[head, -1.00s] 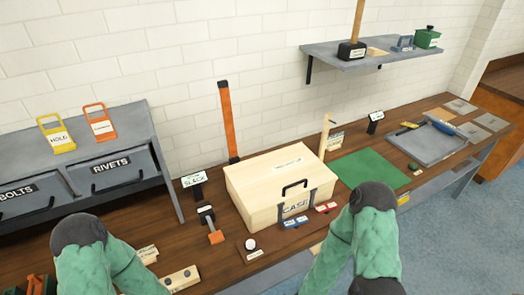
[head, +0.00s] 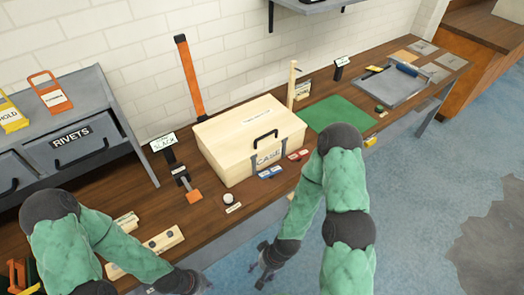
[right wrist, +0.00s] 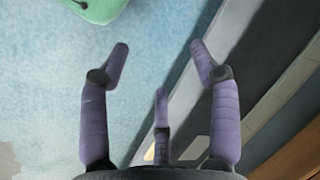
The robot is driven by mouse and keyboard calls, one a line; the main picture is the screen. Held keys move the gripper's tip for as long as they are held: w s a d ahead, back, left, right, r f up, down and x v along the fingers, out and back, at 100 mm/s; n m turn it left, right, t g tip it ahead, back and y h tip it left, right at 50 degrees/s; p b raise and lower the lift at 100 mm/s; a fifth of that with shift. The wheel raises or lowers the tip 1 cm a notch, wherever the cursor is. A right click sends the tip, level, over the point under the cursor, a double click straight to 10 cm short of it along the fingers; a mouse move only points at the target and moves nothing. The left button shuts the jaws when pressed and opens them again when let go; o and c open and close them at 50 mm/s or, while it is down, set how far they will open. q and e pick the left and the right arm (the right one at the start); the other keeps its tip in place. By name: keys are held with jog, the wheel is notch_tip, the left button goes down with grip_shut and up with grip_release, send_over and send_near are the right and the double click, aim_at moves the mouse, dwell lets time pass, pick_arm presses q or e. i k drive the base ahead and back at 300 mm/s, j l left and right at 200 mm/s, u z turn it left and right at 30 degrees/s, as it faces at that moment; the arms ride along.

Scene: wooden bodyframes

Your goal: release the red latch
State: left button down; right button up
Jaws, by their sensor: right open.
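The red latch (head: 298,155) is a small red piece with a pale label, at the front right foot of the pale wooden case (head: 225,160). Its exact position is too small to tell. A blue labelled piece (head: 270,172) sits to its left. My right gripper (head: 266,266) is open and empty, below and in front of the table edge, apart from the latch. In the right wrist view its purple fingers (right wrist: 160,70) are spread over blue floor, with nothing between them. My left gripper (head: 190,284) is at the bottom edge, partly cut off, and its fingers are unclear.
A green mat (head: 338,115) lies right of the case. A grey tray (head: 385,88) is further right. A small hammer-like tool (head: 186,187) and a round white-topped knob (head: 229,198) stand left and front of the case. Grey bins (head: 80,140) fill the left. Floor in front is open.

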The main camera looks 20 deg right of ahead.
aim_at(299, 155)
jog(key=z, duration=1.3)
jog(key=i+z, duration=0.1)
jog(key=z, duration=0.25)
jog(key=i+l, duration=0.15)
jog(key=i, duration=0.4)
